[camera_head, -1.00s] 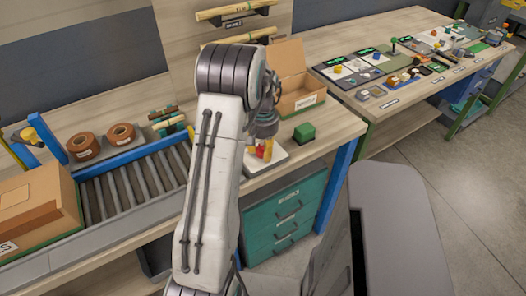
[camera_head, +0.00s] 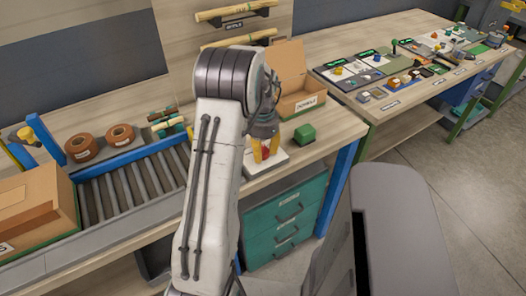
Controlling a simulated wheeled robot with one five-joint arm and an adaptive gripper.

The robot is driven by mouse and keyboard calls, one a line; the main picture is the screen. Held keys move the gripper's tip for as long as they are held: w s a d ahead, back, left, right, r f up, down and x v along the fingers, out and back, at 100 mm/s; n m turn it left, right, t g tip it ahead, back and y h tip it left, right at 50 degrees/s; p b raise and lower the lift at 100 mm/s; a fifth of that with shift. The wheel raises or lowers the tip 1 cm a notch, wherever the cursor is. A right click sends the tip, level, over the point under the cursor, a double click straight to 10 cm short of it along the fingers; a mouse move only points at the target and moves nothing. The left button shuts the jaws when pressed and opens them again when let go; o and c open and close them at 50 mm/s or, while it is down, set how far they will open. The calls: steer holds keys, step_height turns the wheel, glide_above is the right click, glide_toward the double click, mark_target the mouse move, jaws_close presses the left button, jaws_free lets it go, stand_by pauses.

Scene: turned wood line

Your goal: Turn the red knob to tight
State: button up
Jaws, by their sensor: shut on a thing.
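The red knob (camera_head: 266,153) sits on a small white plate (camera_head: 276,163) on the wooden bench, right of my arm. Only a small part of it shows between the yellow fingers of my gripper (camera_head: 265,152). My gripper points down from above and is shut on the knob, with a finger on each side of it. Any markings on the plate are too small or hidden to read.
A green block (camera_head: 304,134) lies close to the right of the plate. An open cardboard box (camera_head: 303,103) stands behind it. A roller conveyor (camera_head: 130,190) and a brown carton (camera_head: 35,205) are at the left. Teal drawers (camera_head: 287,220) are below the bench.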

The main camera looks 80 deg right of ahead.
steer(key=shift+w+a+f, duration=0.15)
steer(key=shift+a+f, duration=0.05)
steer(key=shift+a, duration=0.05)
stand_by(0.3)
steer(key=o, duration=1)
steer(key=shift+w+r, duration=0.1)
steer(key=shift+o, duration=0.9)
steer(key=shift+d, duration=0.1)
steer(key=shift+d+r, duration=0.1)
steer(key=shift+r, duration=0.4)
step_height(320, 180, up, 11)
